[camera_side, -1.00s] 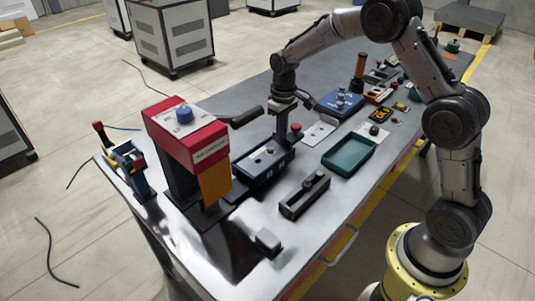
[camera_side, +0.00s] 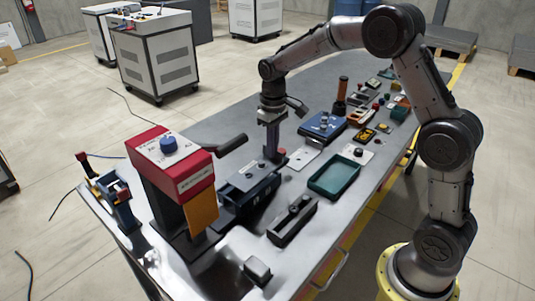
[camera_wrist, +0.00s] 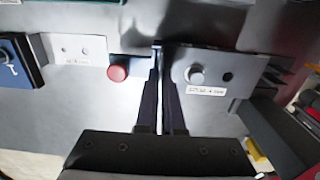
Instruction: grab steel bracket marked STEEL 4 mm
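The steel bracket (camera_wrist: 215,75) is a grey plate with a pale label reading roughly "STEEL 4 mm", a round knob or pin and a dark hole. It is right of my fingers in the wrist view. In the side view its grey plate (camera_side: 247,178) lies on a black fixture (camera_side: 250,200). My gripper (camera_wrist: 160,55) points down at the bracket's left edge, its two dark fingers close together with a thin bright gap between them. My gripper (camera_side: 271,156) shows upright at the fixture's far end in the side view. Whether the fingers pinch the bracket's edge is unclear.
A light plate with two holes (camera_wrist: 78,48) and a red button (camera_wrist: 118,72) lie left of the fingers. A red-topped press (camera_side: 172,160) with a black lever stands near the fixture. A green tray (camera_side: 335,176) and a black slotted block (camera_side: 292,221) lie to its right.

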